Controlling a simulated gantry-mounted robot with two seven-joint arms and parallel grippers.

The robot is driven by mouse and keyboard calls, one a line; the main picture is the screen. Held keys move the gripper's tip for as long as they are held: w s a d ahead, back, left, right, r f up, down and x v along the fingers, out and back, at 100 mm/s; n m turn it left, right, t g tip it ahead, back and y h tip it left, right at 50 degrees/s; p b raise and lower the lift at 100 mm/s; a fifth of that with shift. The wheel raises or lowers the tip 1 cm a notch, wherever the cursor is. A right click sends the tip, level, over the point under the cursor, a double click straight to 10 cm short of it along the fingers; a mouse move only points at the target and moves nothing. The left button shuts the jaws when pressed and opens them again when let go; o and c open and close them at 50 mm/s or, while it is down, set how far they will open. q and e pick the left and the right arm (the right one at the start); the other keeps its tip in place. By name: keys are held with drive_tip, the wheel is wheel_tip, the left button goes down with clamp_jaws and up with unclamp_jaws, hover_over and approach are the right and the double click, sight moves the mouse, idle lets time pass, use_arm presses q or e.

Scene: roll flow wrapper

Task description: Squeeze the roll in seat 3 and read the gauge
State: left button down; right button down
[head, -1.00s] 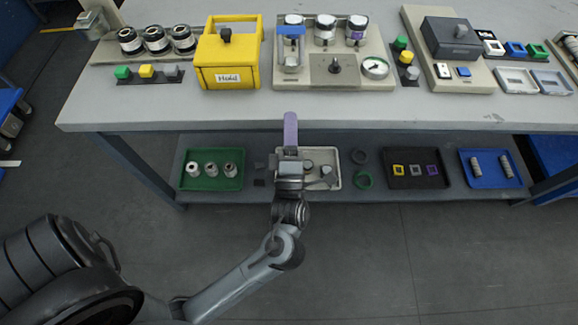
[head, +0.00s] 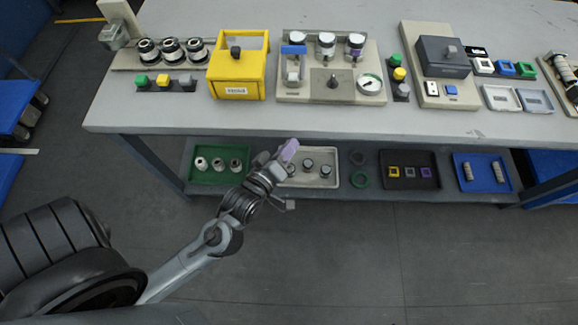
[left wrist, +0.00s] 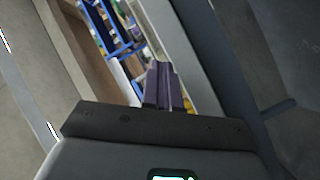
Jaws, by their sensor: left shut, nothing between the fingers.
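The test stand (head: 300,92) stands on the bench, with several seats. A roll (head: 326,44) sits in the middle seat and a roll with a purple mark (head: 355,46) in the right seat. At the left seat a blue bar (head: 293,50) crosses in front of a roll (head: 298,38). I cannot read seat numbers. The round gauge (head: 369,84) is at the stand's right; its reading is too small to tell. My left gripper (head: 289,150) has purple fingers, shut and empty, in front of the bench's front edge. Its fingers show in the left wrist view (left wrist: 163,87). My right gripper is out of view.
A yellow box (head: 238,80) stands left of the stand, with several rolls (head: 172,50) beyond it. A button strip (head: 400,76) and a dark-topped machine (head: 443,58) are at right. The lower shelf holds trays, including a green one (head: 217,178). The bench's front strip is clear.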

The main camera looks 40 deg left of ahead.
use_arm(q)
drive_tip(key=s+d+f+m+g+h+p, duration=0.1)
drive_tip(key=s+d+f+m+g+h, duration=0.1)
drive_tip(key=m+g, duration=0.3)
drive_tip(key=shift+s+d+f+m+h, duration=0.4)
drive_tip(key=shift+s+d+f+m, duration=0.2)
drive_tip(key=shift+s+f, duration=0.3)
wheel_tip(320, 180, up, 6)
drive_tip(key=s+r+m+g+p, duration=0.1)
drive_tip(key=p, duration=0.6)
drive_tip(key=s+f+m+g+p, duration=0.1)
drive_tip(key=s+m+g+p, duration=0.3)
drive_tip(key=s+m+g, duration=0.45)
wheel_tip(320, 180, up, 36)
drive_tip(key=n+t+p, duration=0.1)
drive_tip(key=t+p, duration=0.1)
drive_tip(key=p, duration=3.3)
drive_tip(key=shift+s+d+p, duration=0.4)
drive_tip(key=shift+s+d, duration=0.05)
